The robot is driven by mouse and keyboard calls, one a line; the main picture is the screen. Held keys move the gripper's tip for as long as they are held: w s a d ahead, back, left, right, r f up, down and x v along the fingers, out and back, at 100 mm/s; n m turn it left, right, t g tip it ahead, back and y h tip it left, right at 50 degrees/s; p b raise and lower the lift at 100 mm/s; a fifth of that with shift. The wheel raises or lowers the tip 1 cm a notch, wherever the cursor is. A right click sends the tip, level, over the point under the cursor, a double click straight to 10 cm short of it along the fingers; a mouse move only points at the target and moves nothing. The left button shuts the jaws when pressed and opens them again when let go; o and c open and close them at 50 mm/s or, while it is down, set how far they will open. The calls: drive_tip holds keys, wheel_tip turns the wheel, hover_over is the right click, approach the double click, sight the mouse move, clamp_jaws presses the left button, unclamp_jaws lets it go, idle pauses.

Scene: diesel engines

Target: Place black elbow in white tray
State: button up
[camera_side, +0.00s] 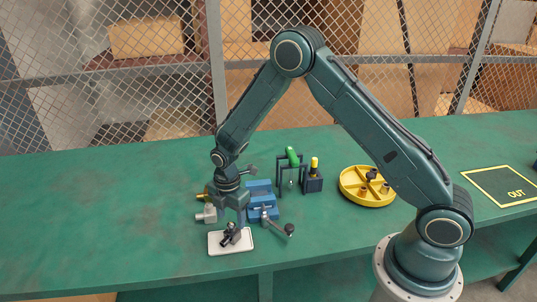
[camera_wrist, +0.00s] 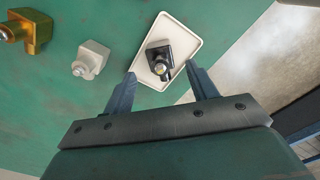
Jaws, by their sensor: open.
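The black elbow (camera_side: 229,235) is in the white tray (camera_side: 216,246) at the front edge of the bench. In the wrist view the black elbow (camera_wrist: 159,57) stands out against the bare tray floor (camera_wrist: 186,45), with a light metal end facing the camera. My gripper (camera_wrist: 160,69) is open, one finger on each side of the elbow's near end, with a gap showing on both sides. In the side view my gripper (camera_side: 238,221) is right over the tray and hides part of it. How high the fingertips are is hard to tell.
A light grey fitting (camera_wrist: 91,58) and a brass fitting (camera_wrist: 30,29) lie left of the tray. A blue vise (camera_side: 262,203) stands close to its right. Behind are a tool rack (camera_side: 291,177), a yellow divided tray (camera_side: 367,199) and an OUT mat (camera_side: 503,187). The left bench is clear.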

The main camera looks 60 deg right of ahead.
wheel_tip(320, 180, up, 8)
idle(0.4)
idle(0.5)
drive_tip(key=s+d+r+m+t, duration=0.1)
drive_tip(key=s+r+m, duration=0.35)
drive_tip(key=r, duration=0.45)
drive_tip(key=s+d+r+m+t, duration=0.1)
drive_tip(key=s+r+m+t, duration=0.1)
drive_tip(key=s+r+m, duration=0.5)
drive_tip(key=s+r+m+t, duration=0.1)
drive_tip(key=s+r+m, duration=0.1)
drive_tip(key=s, duration=0.3)
drive_tip(key=s+d+r+m, duration=0.1)
drive_tip(key=s+r+m, duration=0.1)
drive_tip(key=s, duration=0.4)
drive_tip(key=s+r+m+t, duration=0.1)
drive_tip(key=s+r+m, duration=0.1)
drive_tip(key=s, duration=0.4)
drive_tip(key=shift+s+d+r+t, duration=0.2)
drive_tip(key=shift+r+t, duration=0.1)
drive_tip(key=shift+r, duration=0.6)
